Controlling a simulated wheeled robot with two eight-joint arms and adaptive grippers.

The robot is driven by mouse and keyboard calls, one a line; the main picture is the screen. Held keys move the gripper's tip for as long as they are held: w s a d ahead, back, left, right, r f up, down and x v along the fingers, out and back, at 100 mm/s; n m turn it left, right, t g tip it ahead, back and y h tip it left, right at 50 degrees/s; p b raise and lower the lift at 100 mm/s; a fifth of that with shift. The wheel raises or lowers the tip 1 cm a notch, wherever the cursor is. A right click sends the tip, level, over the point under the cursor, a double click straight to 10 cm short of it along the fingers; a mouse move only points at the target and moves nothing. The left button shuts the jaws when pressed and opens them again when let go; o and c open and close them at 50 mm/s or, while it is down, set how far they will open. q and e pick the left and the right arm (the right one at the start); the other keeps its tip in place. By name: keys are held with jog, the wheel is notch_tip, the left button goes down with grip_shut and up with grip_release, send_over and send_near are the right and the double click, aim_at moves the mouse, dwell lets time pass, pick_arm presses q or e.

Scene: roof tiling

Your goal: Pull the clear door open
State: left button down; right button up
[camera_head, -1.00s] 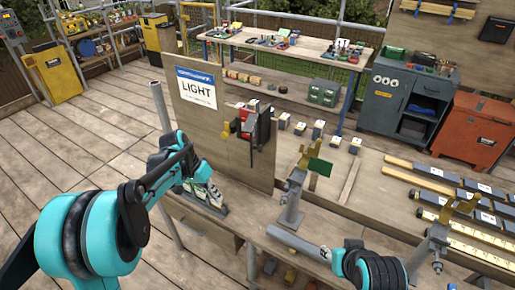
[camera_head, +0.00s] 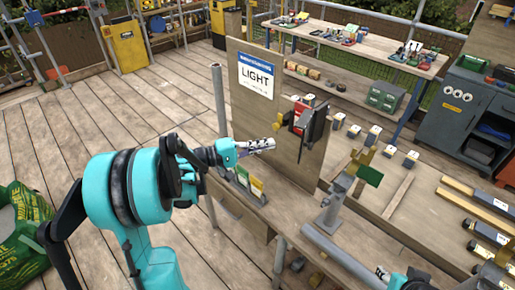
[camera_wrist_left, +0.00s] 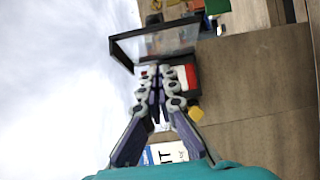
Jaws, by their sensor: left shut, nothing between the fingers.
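The clear door (camera_head: 319,124) is a see-through panel in a dark frame on a small box (camera_head: 300,118) with red and white parts, fixed to the upright wooden board. In the left wrist view the clear door (camera_wrist_left: 160,44) stands out from the box (camera_wrist_left: 187,76) at an angle, so it looks at least partly open. My left gripper (camera_head: 272,145) is shut and empty, pointing at the board just left of the box. In the left wrist view its fingertips (camera_wrist_left: 155,72) overlap the door's lower edge; I cannot tell whether they touch. Only part of my right gripper (camera_head: 383,273) shows at the bottom.
A bench (camera_head: 250,198) with a small card holder (camera_head: 246,183) lies below my left gripper. A metal post bracket (camera_head: 335,205) with a green plate stands to the right.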

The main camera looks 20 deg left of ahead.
aim_at(306, 138)
pick_arm(q)
jog(key=w+d+b, duration=0.1)
jog(key=w+d, duration=0.1)
jog(key=d, duration=0.5)
jog(key=shift+w, duration=0.35)
pick_arm(e)
jog(key=shift+f, duration=0.55)
